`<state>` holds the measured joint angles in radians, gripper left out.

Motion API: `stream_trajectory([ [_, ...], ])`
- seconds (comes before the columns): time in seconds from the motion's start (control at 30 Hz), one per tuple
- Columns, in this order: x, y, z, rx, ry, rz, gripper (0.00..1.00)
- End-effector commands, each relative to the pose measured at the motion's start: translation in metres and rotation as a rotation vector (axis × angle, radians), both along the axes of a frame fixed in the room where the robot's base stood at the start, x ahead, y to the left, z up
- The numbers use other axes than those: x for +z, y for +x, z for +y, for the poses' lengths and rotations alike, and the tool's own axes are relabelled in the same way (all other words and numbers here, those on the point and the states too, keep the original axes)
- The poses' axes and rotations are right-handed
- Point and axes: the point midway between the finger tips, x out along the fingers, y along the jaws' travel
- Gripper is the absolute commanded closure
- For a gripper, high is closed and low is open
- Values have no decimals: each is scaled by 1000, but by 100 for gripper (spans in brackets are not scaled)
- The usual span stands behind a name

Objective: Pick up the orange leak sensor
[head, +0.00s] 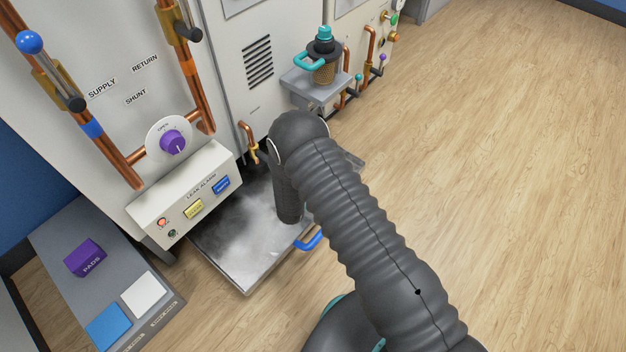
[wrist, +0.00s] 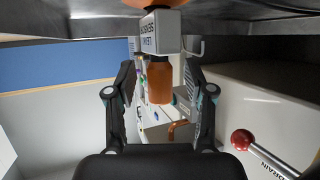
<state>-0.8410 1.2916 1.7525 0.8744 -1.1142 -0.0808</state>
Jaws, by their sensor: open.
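The orange leak sensor (wrist: 159,82) shows in the wrist view as an orange cylinder joined to a white block (wrist: 161,32) with an upside-down label. Another rounded orange part (wrist: 155,3) is at the top edge, cut off by the frame. My gripper (wrist: 160,76) is open, with one finger on each side of the orange cylinder. I see gaps on both sides; whether the cylinder is fully between the fingertips or just beyond them I cannot tell. In the head view my arm hides the sensor and the gripper.
A metal tray (head: 239,268) with mist over it and a blue handle (head: 309,240) is by the cabinet. A leak alarm box (head: 187,196) is above it. A red-knobbed drain lever (wrist: 241,139) is at right in the wrist view. The wooden floor at right is clear.

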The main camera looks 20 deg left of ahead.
Motion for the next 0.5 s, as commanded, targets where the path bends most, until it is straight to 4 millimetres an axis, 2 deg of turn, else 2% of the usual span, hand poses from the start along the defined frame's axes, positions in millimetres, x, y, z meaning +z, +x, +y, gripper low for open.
stream_trajectory([
  [0.13,-4,10,0,0,1,-1,47],
  [0.37,-4,10,0,0,0,0,47],
  [0.5,-4,10,0,0,0,0,82],
])
